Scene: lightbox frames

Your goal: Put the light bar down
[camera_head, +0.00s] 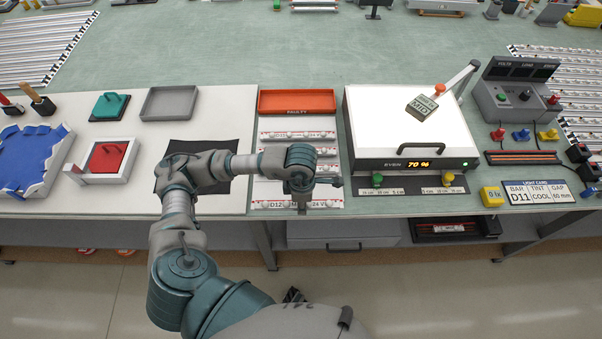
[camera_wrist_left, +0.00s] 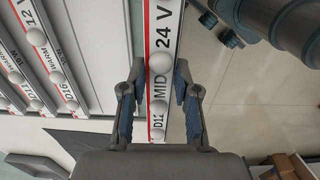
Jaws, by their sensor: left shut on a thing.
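A slim white light bar with a red stripe, round lamps and the label "D12 MID 24 V" (camera_wrist_left: 163,40) runs between my left fingers in the left wrist view. In the head view its labelled part (camera_head: 271,204) shows at the bench's front edge. My left gripper (camera_wrist_left: 160,105) is shut on this bar; in the head view the left gripper (camera_head: 301,200) points down there, partly hidden by my wrist. I cannot tell whether the bar touches the surface below. Other light bars (camera_head: 285,136) lie parallel behind it. My right gripper is not in view.
An orange tray (camera_head: 297,102) stands behind the bars. A lit white light box (camera_head: 375,120) reads "EVEN 70 %", with a "MID" block (camera_head: 424,106) on top. A light card (camera_head: 538,193) reads "D11 COOL 60 mm". A black mat (camera_head: 215,150) lies under my left arm.

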